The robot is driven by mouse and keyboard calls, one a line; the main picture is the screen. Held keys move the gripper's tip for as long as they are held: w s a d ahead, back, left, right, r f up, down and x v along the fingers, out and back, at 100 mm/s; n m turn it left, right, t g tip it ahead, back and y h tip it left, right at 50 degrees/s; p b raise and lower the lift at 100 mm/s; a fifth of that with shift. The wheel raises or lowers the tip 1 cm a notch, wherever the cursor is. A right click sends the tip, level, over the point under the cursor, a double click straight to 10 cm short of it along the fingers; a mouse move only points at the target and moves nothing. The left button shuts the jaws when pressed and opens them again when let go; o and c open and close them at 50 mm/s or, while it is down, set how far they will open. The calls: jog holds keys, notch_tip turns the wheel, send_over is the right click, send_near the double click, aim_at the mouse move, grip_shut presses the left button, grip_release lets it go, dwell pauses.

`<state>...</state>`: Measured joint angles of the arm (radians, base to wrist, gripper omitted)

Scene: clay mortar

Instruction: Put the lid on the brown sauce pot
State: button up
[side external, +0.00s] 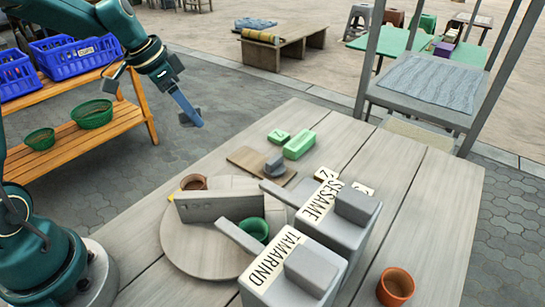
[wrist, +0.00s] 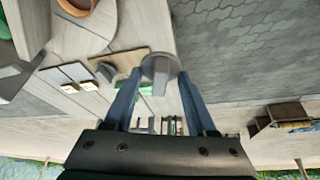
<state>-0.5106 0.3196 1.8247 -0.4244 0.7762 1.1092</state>
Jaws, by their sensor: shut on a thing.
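My gripper (side external: 188,108) is shut on a grey round lid (side external: 191,119) with a block-shaped knob, held in the air off the table's back left edge. In the wrist view the lid (wrist: 160,68) sits between my blue fingertips (wrist: 158,86), with its knob gripped. A brown pot (side external: 194,182) stands on the round grey board (side external: 180,248), partly hidden behind a grey upright panel. A brown pot also shows at the top left of the wrist view (wrist: 78,5). Another orange-brown pot (side external: 396,285) stands alone at the table's front right. My gripper is well apart from both.
A green pot (side external: 254,229) stands on the round board. Grey boxes labelled SESAME (side external: 322,218) and TAMARIND (side external: 290,265) stand to its right. A second grey lid-like piece (side external: 275,163) lies on a wooden board (side external: 246,158). Green blocks (side external: 299,145) lie behind.

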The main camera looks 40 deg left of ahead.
aim_at(204, 187)
jog(key=s+d+m+g+h, duration=0.2)
jog(key=s+d+m, duration=0.7)
jog(key=shift+w+d+f, duration=0.1)
jog(key=shift+w+f, duration=0.05)
jog(key=shift+f, duration=1)
jog(key=shift+w+d+f, duration=0.1)
jog(key=shift+w+f, duration=0.05)
jog(key=shift+f, duration=0.95)
jog(key=shift+f, duration=0.45)
jog(key=o, duration=1.5)
notch_tip(204, 187, up, 7)
jog(key=shift+r, duration=0.1)
